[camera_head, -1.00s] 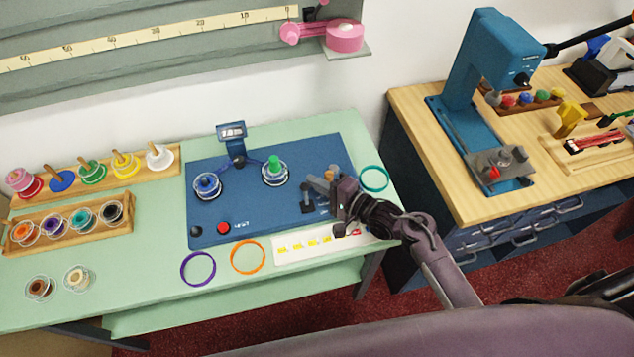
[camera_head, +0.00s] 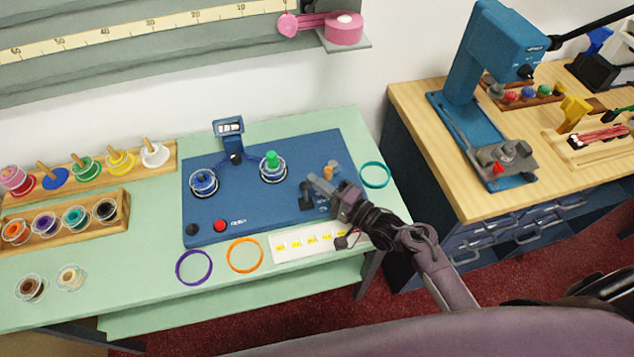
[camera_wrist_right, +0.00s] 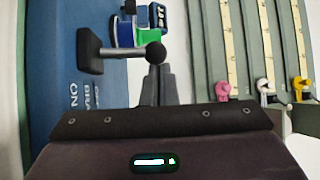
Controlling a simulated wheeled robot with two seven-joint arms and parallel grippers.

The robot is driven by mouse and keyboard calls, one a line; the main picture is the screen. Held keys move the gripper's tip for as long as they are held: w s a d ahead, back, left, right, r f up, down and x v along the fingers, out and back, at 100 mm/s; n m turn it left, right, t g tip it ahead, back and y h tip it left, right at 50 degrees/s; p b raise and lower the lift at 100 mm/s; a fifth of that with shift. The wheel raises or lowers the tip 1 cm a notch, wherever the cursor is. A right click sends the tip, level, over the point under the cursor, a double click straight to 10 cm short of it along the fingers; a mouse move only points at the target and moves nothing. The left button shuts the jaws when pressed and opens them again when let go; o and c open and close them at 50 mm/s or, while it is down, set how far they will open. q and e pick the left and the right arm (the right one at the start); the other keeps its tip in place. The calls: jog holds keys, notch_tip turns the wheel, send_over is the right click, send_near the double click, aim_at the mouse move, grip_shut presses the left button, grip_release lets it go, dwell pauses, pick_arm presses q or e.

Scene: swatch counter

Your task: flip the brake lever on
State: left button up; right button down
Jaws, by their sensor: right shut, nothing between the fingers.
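The brake lever (camera_head: 305,196) stands at the right part of the blue panel (camera_head: 260,210). In the right wrist view it has a black base block, a grey rod and a black ball knob (camera_wrist_right: 156,53). The panel lettering "ON" and part of "BRA" shows beside it. My right gripper (camera_head: 314,181) is shut and empty. Its fingertips (camera_wrist_right: 160,72) are right at the knob in the wrist view; I cannot tell whether they touch it. In the head view the fingers partly hide the panel around the lever. My left gripper is not in view.
The panel also carries two ringed spools, a red button (camera_head: 220,225) and a small display (camera_head: 229,129). Purple (camera_head: 194,267), orange (camera_head: 245,255) and teal (camera_head: 375,175) rings lie around it. A blue press (camera_head: 500,60) stands on the wooden bench at right.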

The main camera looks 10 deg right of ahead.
jog(key=shift+s+f+n, duration=0.15)
jog(key=shift+s+n, duration=0.15)
jog(key=shift+s, duration=0.2)
jog(key=shift+s+r+p, duration=0.2)
jog(key=shift+s+p, duration=0.3)
jog(key=shift+p, duration=0.1)
jog(key=shift+s+f, duration=0.15)
jog(key=shift+s, duration=0.15)
jog(key=shift+s+p, duration=0.1)
jog(key=shift+p, duration=0.2)
jog(key=shift+f, duration=0.1)
jog(key=b+v, duration=0.1)
jog(key=v, duration=0.6)
jog(key=shift+f+b, duration=0.2)
jog(key=shift+b, duration=0.1)
jog(key=shift+s+d, duration=0.25)
jog(key=shift+s, duration=0.05)
